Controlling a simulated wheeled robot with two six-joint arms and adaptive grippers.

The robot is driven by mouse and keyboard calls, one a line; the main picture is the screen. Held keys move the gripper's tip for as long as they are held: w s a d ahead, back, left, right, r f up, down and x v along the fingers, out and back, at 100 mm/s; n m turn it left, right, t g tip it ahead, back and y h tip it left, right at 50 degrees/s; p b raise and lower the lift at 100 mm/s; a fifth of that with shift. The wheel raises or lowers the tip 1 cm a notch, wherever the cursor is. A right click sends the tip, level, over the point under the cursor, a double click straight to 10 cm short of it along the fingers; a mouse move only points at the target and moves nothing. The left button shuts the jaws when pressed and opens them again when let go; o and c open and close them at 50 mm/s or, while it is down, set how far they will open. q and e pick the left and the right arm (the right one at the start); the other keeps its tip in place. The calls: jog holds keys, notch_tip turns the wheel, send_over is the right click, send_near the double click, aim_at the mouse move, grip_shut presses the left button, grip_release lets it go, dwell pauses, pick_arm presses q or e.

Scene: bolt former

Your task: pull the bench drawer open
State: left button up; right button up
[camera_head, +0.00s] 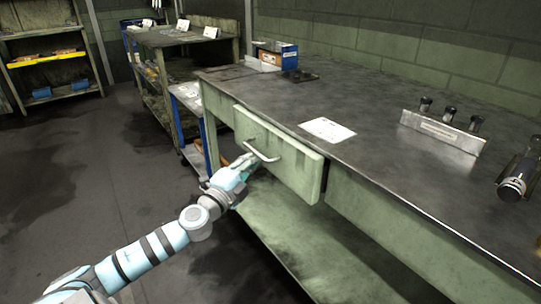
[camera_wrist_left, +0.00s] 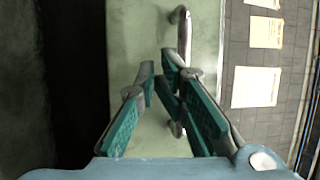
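The bench drawer (camera_head: 290,165) has a pale green front that stands a little proud of the bench frame. Its curved metal handle (camera_head: 262,150) shows in the head view. In the wrist view the handle (camera_wrist_left: 183,35) runs up and down, partly hidden behind the right-hand finger. My left gripper (camera_head: 248,162) is at the drawer front, by the near left end of the handle. In the left wrist view its teal-padded fingers (camera_wrist_left: 158,74) are apart, with a narrow gap at the tips. The handle does not show clearly between them. My right gripper is out of view.
The dark bench top (camera_head: 375,140) carries a paper sheet (camera_head: 327,129), a metal holder with black knobs (camera_head: 442,131) and a cylindrical tool (camera_head: 516,182). A green lower shelf (camera_head: 320,250) lies beneath the drawer. The floor at left is clear.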

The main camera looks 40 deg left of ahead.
pick_arm(q)
jog(key=s+d+f+p, duration=0.1)
jog(key=s+p, duration=0.3)
jog(key=s, duration=0.7)
jog(key=shift+s+d+f, duration=0.25)
jog(key=shift+s+f, duration=0.05)
jog(key=shift+f, duration=0.15)
jog(key=s+d+f, duration=0.1)
jog(key=s, duration=1)
jog(key=shift+s+d+f, duration=0.15)
jog(key=shift+s+f, duration=0.2)
jog(key=shift+f, duration=0.05)
